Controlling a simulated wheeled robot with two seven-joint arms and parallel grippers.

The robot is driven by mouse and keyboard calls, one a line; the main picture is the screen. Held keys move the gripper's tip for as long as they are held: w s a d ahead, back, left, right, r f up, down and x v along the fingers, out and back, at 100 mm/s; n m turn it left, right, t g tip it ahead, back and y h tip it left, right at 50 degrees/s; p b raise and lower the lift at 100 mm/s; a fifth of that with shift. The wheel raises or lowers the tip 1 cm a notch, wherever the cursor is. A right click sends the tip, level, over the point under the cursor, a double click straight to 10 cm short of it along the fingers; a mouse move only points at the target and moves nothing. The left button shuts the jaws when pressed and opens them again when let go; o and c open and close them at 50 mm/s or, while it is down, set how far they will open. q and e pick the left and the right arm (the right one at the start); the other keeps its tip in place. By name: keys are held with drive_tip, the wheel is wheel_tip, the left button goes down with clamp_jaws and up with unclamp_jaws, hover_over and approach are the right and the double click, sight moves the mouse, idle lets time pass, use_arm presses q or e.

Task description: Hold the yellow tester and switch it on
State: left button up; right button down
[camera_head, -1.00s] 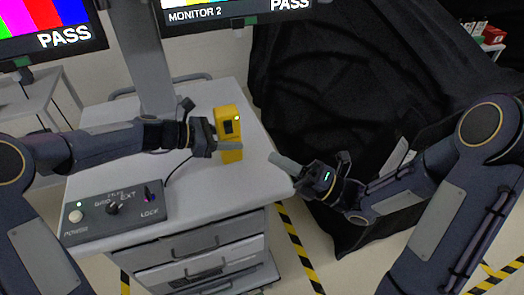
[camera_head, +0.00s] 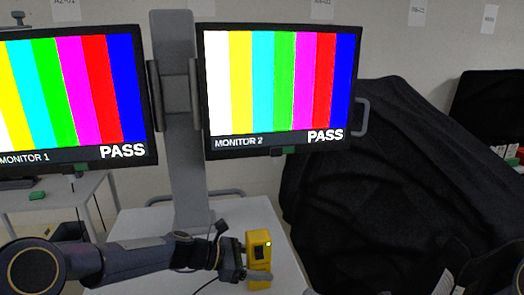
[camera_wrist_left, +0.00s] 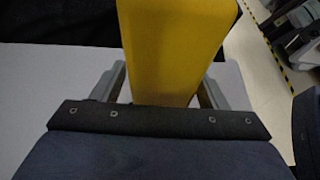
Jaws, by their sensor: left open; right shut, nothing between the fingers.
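The yellow tester (camera_head: 259,250) stands upright on the cart top, with a dark screen and a small lit green light on its face. My left gripper (camera_head: 258,275) is open, with its fingers on either side of the tester. In the left wrist view the tester (camera_wrist_left: 172,50) stands between the two grey fingers (camera_wrist_left: 160,88); I cannot tell whether they touch it. Only a fingertip of my right gripper (camera_head: 309,291) shows at the bottom edge, right of the tester and apart from it; the rest is cut off.
Two monitors, Monitor 1 (camera_head: 70,95) and Monitor 2 (camera_head: 280,85), show colour bars and PASS on a grey post (camera_head: 180,130). A black cover (camera_head: 370,180) drapes the right side. The cart top (camera_head: 250,212) is clear behind the tester.

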use_arm(q)
drive_tip(key=v, duration=1.1)
use_arm(e)
drive_tip(key=w+d+m+t+h, duration=0.2)
drive_tip(key=w+d+m+h, duration=0.1)
drive_tip(key=d+m+h, duration=1.25)
use_arm(q)
drive_tip(key=s+a+m+t+y, duration=0.1)
drive_tip(key=s+a+m+y, duration=0.2)
drive_tip(key=s+m, duration=0.3)
drive_tip(key=s+a+f+m+t+y, duration=0.1)
drive_tip(key=s+a+m+y, duration=0.2)
drive_tip(key=s, duration=1)
drive_tip(key=s+a+f+m+t+y, duration=0.1)
drive_tip(key=s+a+m+y, duration=0.2)
drive_tip(key=s+m, duration=0.6)
drive_tip(key=shift+s+a+f+m, duration=0.25)
drive_tip(key=shift+s+a+m, duration=0.05)
drive_tip(key=shift+s+a, duration=0.5)
use_arm(e)
drive_tip(key=s+a+f+m+g, duration=0.1)
drive_tip(key=s+a+m+g, duration=0.2)
drive_tip(key=s+m, duration=0.7)
drive_tip(key=s+a+f+m+g, duration=0.2)
drive_tip(key=s+a+m+g, duration=0.1)
drive_tip(key=s+m, duration=0.6)
drive_tip(key=shift+s+a+m+g, duration=0.2)
drive_tip(key=shift+s+m+g, duration=0.2)
drive_tip(key=shift+m+g, duration=0.3)
